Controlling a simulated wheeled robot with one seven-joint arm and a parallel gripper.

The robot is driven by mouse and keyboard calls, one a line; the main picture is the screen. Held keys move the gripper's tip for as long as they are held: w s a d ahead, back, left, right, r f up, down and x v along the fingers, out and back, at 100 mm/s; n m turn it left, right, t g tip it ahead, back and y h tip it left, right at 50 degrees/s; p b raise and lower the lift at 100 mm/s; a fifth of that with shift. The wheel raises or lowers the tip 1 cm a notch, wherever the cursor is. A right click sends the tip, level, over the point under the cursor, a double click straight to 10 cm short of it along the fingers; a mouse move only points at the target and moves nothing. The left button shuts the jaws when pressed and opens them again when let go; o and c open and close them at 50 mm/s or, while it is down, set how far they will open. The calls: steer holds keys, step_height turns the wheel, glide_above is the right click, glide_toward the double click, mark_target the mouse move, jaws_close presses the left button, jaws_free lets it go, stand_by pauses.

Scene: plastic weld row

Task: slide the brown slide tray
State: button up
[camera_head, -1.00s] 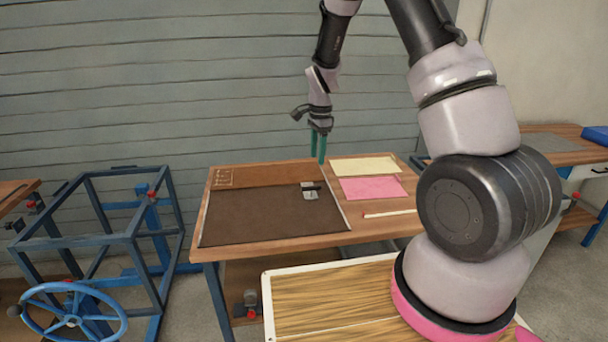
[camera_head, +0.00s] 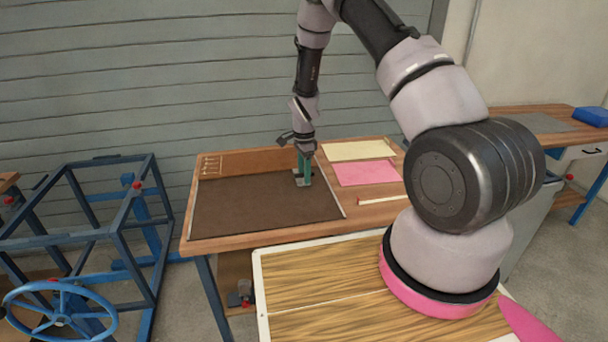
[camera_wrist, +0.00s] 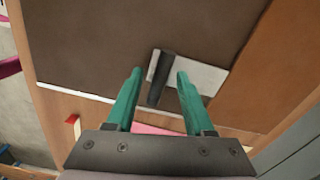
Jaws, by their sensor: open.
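The dark brown tray (camera_head: 245,210) lies flat on the wooden table. A pale metal plate with a black bar handle (camera_wrist: 160,82) sits near its right edge. My gripper (camera_head: 304,178) points down at this plate, its green fingers parted. In the wrist view the two fingers (camera_wrist: 160,73) are on either side of the black bar, with a gap to each; I cannot tell how far the tips are above the plate. In the head view the fingers hide most of the plate and handle.
An orange-brown strip with white marks (camera_head: 255,163) borders the tray's back. Yellow (camera_head: 358,150) and pink (camera_head: 366,172) sheets and a pale stick with a red end (camera_head: 383,199) lie to its right. A blue frame (camera_head: 98,215) stands left of the table.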

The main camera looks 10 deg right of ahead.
steer(key=shift+f, duration=0.3)
jaws_close()
stand_by(1.3)
